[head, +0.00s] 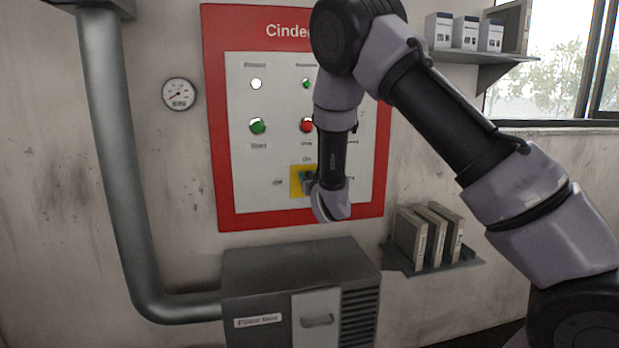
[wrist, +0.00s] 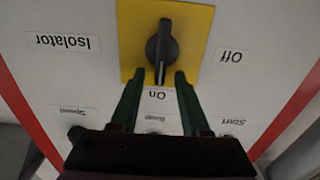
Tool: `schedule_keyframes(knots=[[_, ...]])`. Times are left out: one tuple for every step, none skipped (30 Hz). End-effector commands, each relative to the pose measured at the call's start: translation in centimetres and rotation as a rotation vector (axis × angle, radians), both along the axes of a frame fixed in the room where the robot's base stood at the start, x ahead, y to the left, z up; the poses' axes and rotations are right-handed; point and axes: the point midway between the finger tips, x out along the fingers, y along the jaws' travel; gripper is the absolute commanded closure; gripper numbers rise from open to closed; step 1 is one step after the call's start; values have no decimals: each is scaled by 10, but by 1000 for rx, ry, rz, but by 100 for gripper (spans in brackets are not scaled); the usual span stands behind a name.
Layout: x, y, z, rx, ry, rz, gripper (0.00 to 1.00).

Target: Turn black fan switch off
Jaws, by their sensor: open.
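The black fan switch (wrist: 161,52) is a rotary knob on a yellow plate (wrist: 202,22), shown upside down in the wrist view. Its handle lies in line with the On label, with the Off label to the right of the plate in that view. My gripper (wrist: 159,74) is open, its two dark green fingers on either side of the handle's On end, with gaps on both sides. I cannot tell how deep they reach. In the head view the yellow plate (head: 296,189) shows beside my gripper (head: 308,180), which hides the knob.
The red-bordered panel (head: 219,150) also has a green button (head: 257,126), a red button (head: 306,125) and small lamps. Below are a grey metal cabinet (head: 290,262) and a shelf (head: 440,268) of binders. A thick pipe (head: 112,160) runs down the left wall.

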Motion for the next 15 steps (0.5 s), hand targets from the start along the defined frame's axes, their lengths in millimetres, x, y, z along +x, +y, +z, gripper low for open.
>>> schedule_keyframes(knots=[[2,0,0,0,0,0,54],[3,1,0,-1,0,0,54],[3,1,0,-1,0,0,54],[3,1,0,-1,0,0,54],[3,1,0,-1,0,-1,54],[3,1,0,-1,0,0,54],[3,1,0,-1,1,0,54],[3,1,0,0,0,0,54],[3,1,0,0,0,0,54],[3,1,0,0,0,0,65],[3,1,0,0,0,0,77],[3,1,0,0,0,0,92],[3,1,0,0,0,0,100],[3,1,0,0,0,0,100],[3,1,0,0,0,0,100]])
